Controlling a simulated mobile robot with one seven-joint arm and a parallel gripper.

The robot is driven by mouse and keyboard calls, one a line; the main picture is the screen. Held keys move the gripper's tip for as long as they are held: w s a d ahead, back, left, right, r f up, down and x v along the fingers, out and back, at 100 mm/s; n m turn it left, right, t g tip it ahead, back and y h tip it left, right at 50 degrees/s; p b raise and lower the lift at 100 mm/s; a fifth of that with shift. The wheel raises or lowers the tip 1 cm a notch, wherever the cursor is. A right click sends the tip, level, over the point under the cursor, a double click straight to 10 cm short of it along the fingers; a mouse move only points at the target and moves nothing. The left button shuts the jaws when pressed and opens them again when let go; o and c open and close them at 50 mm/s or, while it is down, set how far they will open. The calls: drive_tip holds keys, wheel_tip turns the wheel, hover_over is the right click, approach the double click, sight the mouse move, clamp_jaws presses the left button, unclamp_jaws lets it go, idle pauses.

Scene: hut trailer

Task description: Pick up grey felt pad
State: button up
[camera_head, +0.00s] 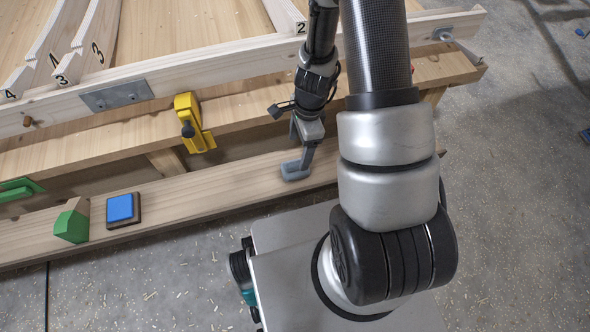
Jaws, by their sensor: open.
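The grey felt pad (291,173) is a small blue-grey block on the long wooden plank in front of the workbench, near the middle of the picture. My gripper (303,158) comes down from above with its fingertips right at the pad. The jaws are open. One finger shows at the pad's right side and seems to overlap it in the picture. I cannot tell whether it touches the pad. The other finger is mostly hidden.
On the same plank lie a blue pad on a dark block (121,209) and a green-ended wooden block (72,226). A yellow clamp-like tool (194,123) is on the bench edge (100,131) above. Bare plank lies between the blue and grey pads.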

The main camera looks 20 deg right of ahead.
sight(295, 164)
drive_tip(key=f+b, duration=0.1)
drive_tip(key=f, duration=0.2)
drive_tip(key=f+b, duration=0.1)
drive_tip(key=f, duration=0.2)
drive_tip(key=a+f+b, duration=0.1)
drive_tip(key=f, duration=0.2)
drive_tip(key=shift+w+f, duration=0.15)
drive_tip(key=shift+f, duration=0.25)
drive_tip(key=c, duration=1.1)
wheel_tip(295, 164, up, 10)
drive_tip(key=p, duration=0.3)
drive_tip(key=shift+r, duration=0.1)
drive_tip(key=shift+c, duration=0.2)
drive_tip(key=o, duration=0.4)
drive_tip(key=c, duration=0.3)
drive_tip(key=shift+a, duration=0.1)
